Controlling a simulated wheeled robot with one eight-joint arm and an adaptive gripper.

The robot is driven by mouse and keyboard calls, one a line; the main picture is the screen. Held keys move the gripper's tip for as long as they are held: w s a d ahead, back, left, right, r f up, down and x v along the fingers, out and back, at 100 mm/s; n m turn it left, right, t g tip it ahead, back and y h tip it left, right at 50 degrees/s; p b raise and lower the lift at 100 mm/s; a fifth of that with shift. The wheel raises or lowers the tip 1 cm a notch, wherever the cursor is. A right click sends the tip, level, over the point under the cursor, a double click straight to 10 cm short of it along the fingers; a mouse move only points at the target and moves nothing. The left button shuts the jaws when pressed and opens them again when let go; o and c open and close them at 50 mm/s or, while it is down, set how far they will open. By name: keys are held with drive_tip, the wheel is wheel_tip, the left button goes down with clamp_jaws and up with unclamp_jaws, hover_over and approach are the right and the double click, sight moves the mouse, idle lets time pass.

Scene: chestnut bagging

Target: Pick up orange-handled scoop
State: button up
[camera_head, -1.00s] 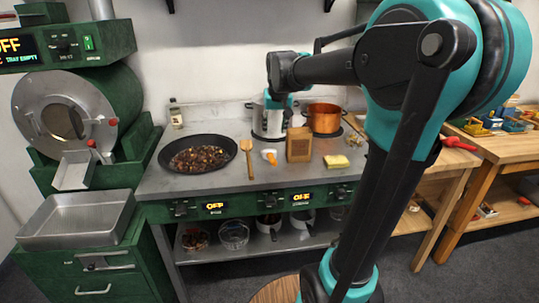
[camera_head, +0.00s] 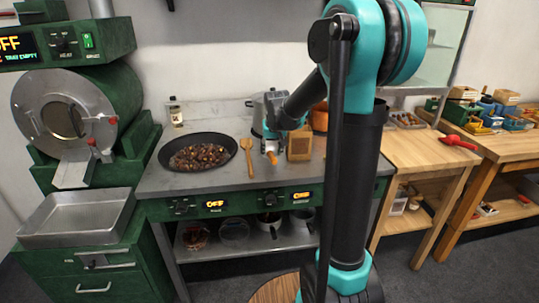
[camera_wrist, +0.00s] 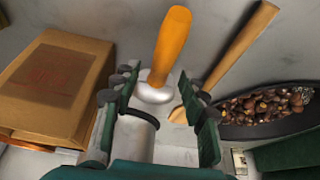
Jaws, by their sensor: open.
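The orange-handled scoop lies on the grey counter; its orange handle (camera_head: 272,158) shows just below my gripper (camera_head: 270,137) in the head view. In the wrist view the orange handle (camera_wrist: 172,45) points away from me, and its pale metal head (camera_wrist: 153,91) sits between the fingertips of my gripper (camera_wrist: 160,95). The dark green fingers are open, one on each side of the scoop head, with a gap visible on the right. I cannot tell whether the left finger touches it. My gripper partly hides the scoop in the head view.
A cardboard box (camera_head: 299,146) stands close right of the scoop. A wooden spatula (camera_head: 247,158) and a black pan of chestnuts (camera_head: 160,158) lie left. A steel pot (camera_head: 258,110) and a copper pot (camera_head: 319,119) stand behind. The counter's front strip is clear.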

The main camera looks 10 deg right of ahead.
sight(272, 154)
drive_tip(key=shift+x, duration=1.55)
clamp_jaws()
